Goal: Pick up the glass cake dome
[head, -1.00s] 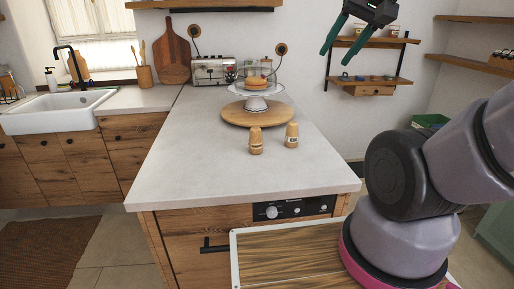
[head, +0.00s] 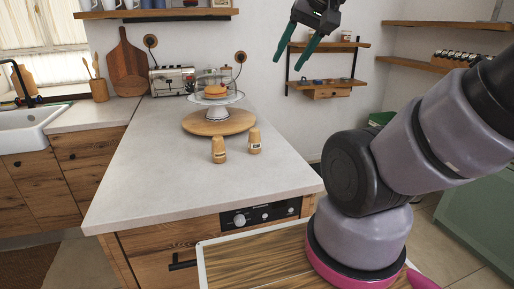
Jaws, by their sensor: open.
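The glass cake dome (head: 227,77) is clear and sits over an orange-brown cake (head: 215,91) on a white cake stand (head: 217,113). The stand is on a round wooden board (head: 197,125) toward the far end of the counter. My gripper (head: 291,57) is open and empty, with dark green fingers pointing down. It is in the air, above and to the right of the dome in the picture, and does not touch it. How far it is from the dome in depth is hard to tell.
Two wooden shakers (head: 219,150) stand on the counter (head: 160,170) in front of the board. Wall shelves (head: 325,84) hang behind my gripper. The counter's near part is clear.

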